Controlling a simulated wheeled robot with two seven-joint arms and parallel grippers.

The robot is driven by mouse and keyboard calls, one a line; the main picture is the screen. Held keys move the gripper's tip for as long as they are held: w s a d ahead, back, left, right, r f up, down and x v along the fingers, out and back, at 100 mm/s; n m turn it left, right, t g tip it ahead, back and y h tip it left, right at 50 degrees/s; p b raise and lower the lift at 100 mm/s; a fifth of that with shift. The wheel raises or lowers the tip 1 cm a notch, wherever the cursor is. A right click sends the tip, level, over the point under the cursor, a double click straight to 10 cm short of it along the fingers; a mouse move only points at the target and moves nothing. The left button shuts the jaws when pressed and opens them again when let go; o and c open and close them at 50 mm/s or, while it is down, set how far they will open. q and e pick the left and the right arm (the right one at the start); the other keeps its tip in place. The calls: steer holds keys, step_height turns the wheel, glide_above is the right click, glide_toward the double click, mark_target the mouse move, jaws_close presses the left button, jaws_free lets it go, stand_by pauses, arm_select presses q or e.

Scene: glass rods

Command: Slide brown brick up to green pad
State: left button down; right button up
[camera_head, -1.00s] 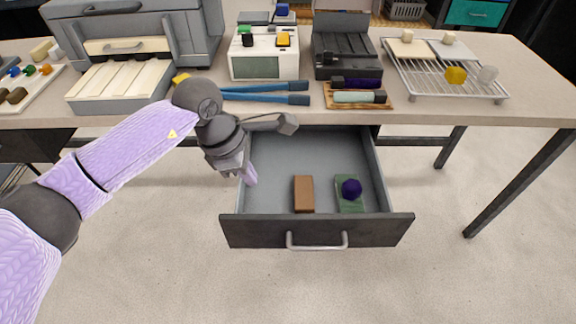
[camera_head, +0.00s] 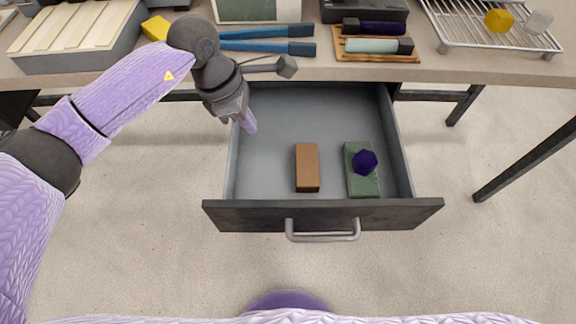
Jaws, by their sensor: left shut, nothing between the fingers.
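My right gripper is not in view.
The drawer (camera_head: 285,115) has raised side walls and a front with a handle (camera_head: 322,236). The table edge (camera_head: 430,74) overhangs its back. Blue-handled tongs (camera_head: 270,47) and a wooden tray (camera_head: 377,57) lie above. The drawer floor left of the brick is free.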

mark_target(287, 171)
arm_select(q)
steer(key=b+x, duration=0.2)
steer(key=x, duration=0.3)
steer(key=a+b+x, duration=0.1)
steer(key=b+x, duration=0.2)
steer(key=x, duration=0.2)
steer(key=b+x, duration=0.3)
steer(key=x, duration=0.2)
steer(key=shift+s+f, duration=0.15)
steer(key=shift+f, duration=0.45)
steer(key=d, duration=0.2)
steer(key=shift+d+r, duration=0.2)
steer(key=shift+d, duration=0.05)
steer(key=shift+d+r+b, duration=0.15)
steer(key=shift+d+b, duration=0.2)
steer(key=shift+d, duration=0.15)
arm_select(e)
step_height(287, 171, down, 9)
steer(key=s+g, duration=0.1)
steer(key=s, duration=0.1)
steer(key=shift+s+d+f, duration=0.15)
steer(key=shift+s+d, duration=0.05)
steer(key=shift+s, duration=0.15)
